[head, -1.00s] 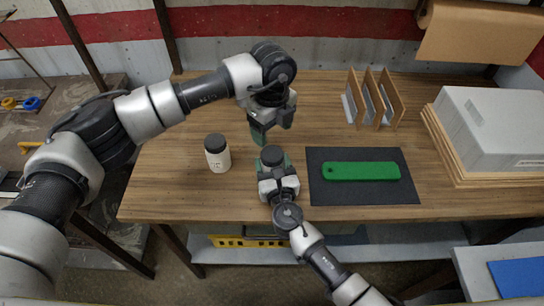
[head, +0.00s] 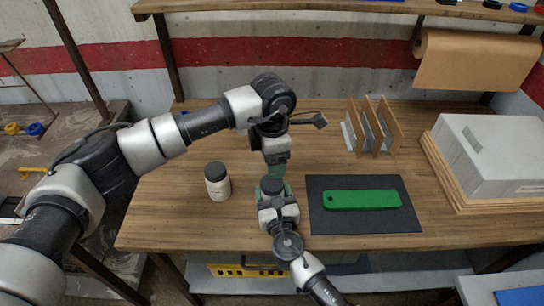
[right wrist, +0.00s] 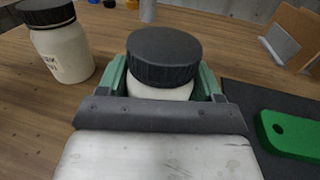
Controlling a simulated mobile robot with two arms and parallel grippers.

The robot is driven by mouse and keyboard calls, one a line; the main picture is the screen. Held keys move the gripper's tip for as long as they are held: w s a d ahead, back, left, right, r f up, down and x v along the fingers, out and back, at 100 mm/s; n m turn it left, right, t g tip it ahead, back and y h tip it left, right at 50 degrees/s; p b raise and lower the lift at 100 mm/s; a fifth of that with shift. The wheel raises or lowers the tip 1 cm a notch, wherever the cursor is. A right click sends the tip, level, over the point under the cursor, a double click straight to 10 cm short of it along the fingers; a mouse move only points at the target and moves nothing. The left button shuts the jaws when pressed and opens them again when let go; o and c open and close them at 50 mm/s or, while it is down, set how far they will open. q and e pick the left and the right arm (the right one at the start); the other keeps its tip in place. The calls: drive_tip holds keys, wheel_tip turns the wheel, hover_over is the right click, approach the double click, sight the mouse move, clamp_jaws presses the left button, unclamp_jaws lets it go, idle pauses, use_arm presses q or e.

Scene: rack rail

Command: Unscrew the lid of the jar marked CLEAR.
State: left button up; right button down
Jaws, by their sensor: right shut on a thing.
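A white jar with a dark lid (right wrist: 163,57) stands between the green fingers of my right gripper (right wrist: 170,88), which is shut on its body below the lid. The lid also shows in the head view (head: 272,185). Its label is hidden. My left gripper (head: 276,176) hangs with its fingers pointing down, right behind or above this lid; whether they touch it, or are open, I cannot tell. A second white jar (head: 218,186) with a dark lid stands upright to the left; it also shows in the right wrist view (right wrist: 64,55), its label only partly legible.
A green flat bar (head: 362,199) lies on a dark mat (head: 365,226) to the right. Behind are upright dividers (head: 372,128); at far right is a grey box (head: 490,150) on boards. The wooden table (head: 172,225) is clear around the left jar.

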sight(272, 182)
use_arm(q)
drive_tip(key=m, duration=0.6)
drive_tip(key=shift+m, duration=0.4)
drive_tip(key=m, duration=1.2)
drive_tip(key=shift+m, duration=0.4)
drive_tip(key=m, duration=0.5)
drive_tip(key=shift+m, duration=0.3)
drive_tip(key=shift+f, duration=4)
